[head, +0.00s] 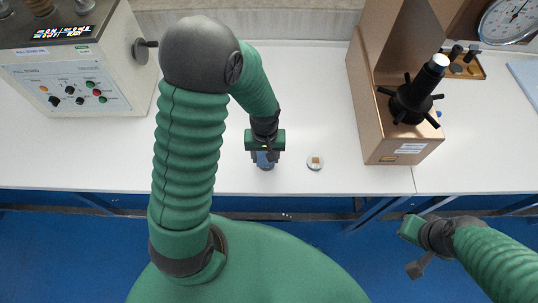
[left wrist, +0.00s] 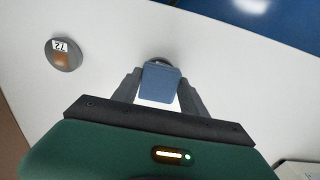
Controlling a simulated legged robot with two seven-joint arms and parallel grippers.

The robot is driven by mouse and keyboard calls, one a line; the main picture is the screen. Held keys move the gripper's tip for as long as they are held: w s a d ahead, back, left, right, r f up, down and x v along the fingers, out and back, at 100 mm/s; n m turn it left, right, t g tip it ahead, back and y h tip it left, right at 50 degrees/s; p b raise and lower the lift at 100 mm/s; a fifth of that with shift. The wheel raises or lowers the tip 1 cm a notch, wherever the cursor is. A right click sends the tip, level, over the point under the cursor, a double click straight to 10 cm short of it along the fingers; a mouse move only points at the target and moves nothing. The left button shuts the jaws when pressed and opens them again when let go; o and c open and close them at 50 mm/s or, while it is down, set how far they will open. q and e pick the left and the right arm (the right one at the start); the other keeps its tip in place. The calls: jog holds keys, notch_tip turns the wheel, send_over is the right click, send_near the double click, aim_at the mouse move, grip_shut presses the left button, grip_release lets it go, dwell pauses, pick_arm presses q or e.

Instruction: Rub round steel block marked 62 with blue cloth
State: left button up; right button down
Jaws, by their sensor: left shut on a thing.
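My left gripper (head: 265,155) is shut on the blue cloth (head: 265,160), low over the front part of the white bench. In the left wrist view the folded blue cloth (left wrist: 160,82) sits between the fingers of the left gripper (left wrist: 159,88). A dark round edge (left wrist: 158,60) shows just beyond the cloth; it looks like a round block mostly hidden by the cloth, and its mark is not visible. Whether the cloth touches it I cannot tell. A separate round steel block (head: 315,162) lies right of the gripper; its label in the left wrist view (left wrist: 63,55) reads like 72.
A control-panel tester (head: 70,80) stands at the left and a bronze-coloured tester (head: 400,145) with a black spoked handle at the right. My right gripper (head: 412,250) is off the bench front, over the blue floor. Bench surface around the blocks is clear.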

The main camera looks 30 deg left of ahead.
pick_arm(q)
jog(key=r+p, duration=0.5)
jog(key=shift+a, duration=0.25)
jog(key=shift+s+r+p, duration=0.1)
jog(key=shift+r+p, duration=0.35)
jog(key=shift+p, duration=0.05)
jog(key=shift+d, duration=0.2)
notch_tip(320, 180, up, 3)
jog(key=p, duration=0.2)
jog(key=shift+p, duration=0.3)
jog(key=shift+f, duration=0.1)
